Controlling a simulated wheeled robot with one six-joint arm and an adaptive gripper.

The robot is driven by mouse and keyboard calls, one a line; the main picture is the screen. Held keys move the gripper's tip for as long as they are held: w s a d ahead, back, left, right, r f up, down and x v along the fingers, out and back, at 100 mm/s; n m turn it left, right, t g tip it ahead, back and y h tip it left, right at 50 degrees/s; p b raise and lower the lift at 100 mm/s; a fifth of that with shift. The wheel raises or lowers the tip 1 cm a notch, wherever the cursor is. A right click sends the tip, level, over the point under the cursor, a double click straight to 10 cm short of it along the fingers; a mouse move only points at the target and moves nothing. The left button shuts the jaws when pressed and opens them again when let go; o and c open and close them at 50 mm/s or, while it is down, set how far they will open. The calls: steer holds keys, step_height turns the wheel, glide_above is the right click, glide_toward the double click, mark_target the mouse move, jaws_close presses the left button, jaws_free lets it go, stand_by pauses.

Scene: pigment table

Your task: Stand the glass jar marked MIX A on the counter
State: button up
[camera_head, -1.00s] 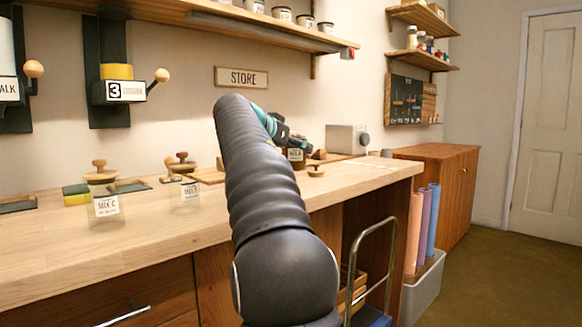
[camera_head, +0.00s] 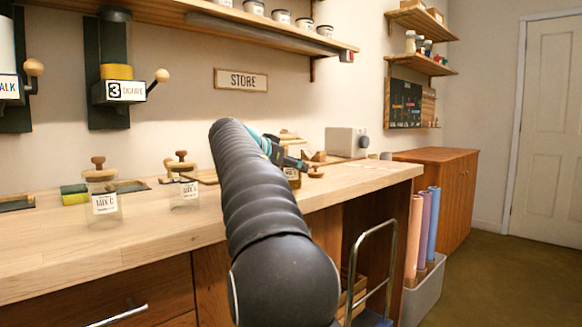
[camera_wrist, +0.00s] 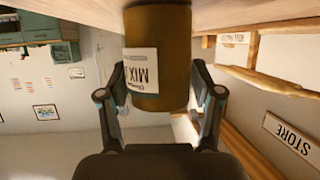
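The MIX A jar (camera_wrist: 174,45) holds brown contents and fills the middle of the wrist view, where the picture is upside down. Only MIX reads clearly on its white label. My gripper (camera_wrist: 158,75) has one finger at each side of the jar and appears shut on it. In the head view the jar (camera_head: 292,178) is low over the counter (camera_head: 235,206), partly hidden by my gripper (camera_head: 287,160). I cannot tell whether it touches the wood.
The MIX C jar (camera_head: 105,204) and another lidded, labelled jar (camera_head: 185,192) stand to the left. A loose wooden lid (camera_head: 316,172) is just right of my gripper. A grey box (camera_head: 343,142) stands behind. The counter's right part is mostly clear.

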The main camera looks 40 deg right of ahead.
steer(key=shift+o, duration=0.8)
steer(key=shift+r, duration=0.15)
steer(key=shift+a+r, duration=0.15)
steer(key=shift+a, duration=0.1)
steer(key=v, duration=1.1)
steer(key=shift+a+r, duration=0.15)
steer(key=shift+a, duration=0.1)
